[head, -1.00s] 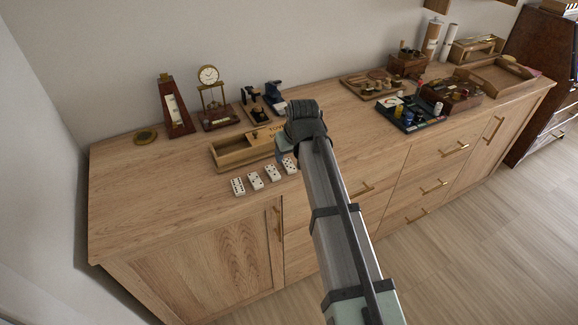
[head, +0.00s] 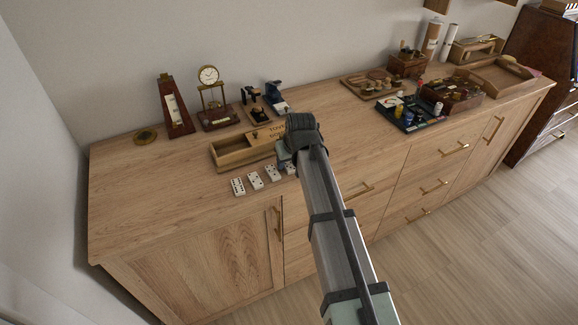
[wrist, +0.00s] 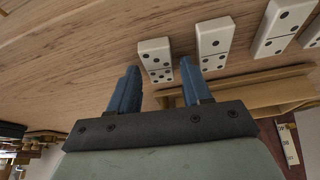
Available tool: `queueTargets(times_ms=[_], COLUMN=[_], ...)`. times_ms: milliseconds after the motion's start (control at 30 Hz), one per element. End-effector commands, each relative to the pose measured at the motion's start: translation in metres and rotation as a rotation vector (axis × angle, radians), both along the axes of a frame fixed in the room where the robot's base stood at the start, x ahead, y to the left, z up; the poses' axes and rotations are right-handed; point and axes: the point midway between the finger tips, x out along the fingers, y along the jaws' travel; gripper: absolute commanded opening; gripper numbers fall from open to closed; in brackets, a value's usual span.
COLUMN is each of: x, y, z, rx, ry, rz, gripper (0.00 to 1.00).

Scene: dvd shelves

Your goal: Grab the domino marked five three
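The rightmost domino in the head view (head: 290,169) is mostly hidden by my gripper (head: 285,160). It appears to be the leftmost domino in the wrist view (wrist: 155,58), with several pips on its lower half and fewer above; I cannot read the exact count. My gripper (wrist: 159,68) is open and empty. Its two blue fingers are apart, with that domino showing between and just beyond their tips. A neighbouring domino (wrist: 214,40) lies just beyond the right finger.
The open wooden box (head: 232,158) lies close behind the row. A metronome (head: 176,108), a clock (head: 211,92) and small stands are at the back left. A dark tray (head: 409,115) is to the right. The cabinet top left of the dominoes is clear.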

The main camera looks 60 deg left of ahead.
Motion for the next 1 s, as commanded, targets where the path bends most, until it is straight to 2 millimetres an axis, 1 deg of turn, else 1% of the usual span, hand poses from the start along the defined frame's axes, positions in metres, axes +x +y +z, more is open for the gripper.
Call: queueTargets(times_ms=[33, 67, 467, 767, 867, 1000], x=[0.000, 0.000, 0.000, 0.000, 0.000, 0.000], y=[0.000, 0.000, 0.000, 0.000, 0.001, 0.001], z=[0.000, 0.000, 0.000, 0.003, 0.012, 0.033], rx=[0.000, 0.000, 0.000, 0.001, 0.002, 0.002], ry=[0.000, 0.000, 0.000, 0.000, -0.001, -0.001], rz=[0.000, 0.000, 0.000, 0.000, 0.000, 0.000], gripper=[0.43, 0.41, 0.02, 0.02, 0.02, 0.02])
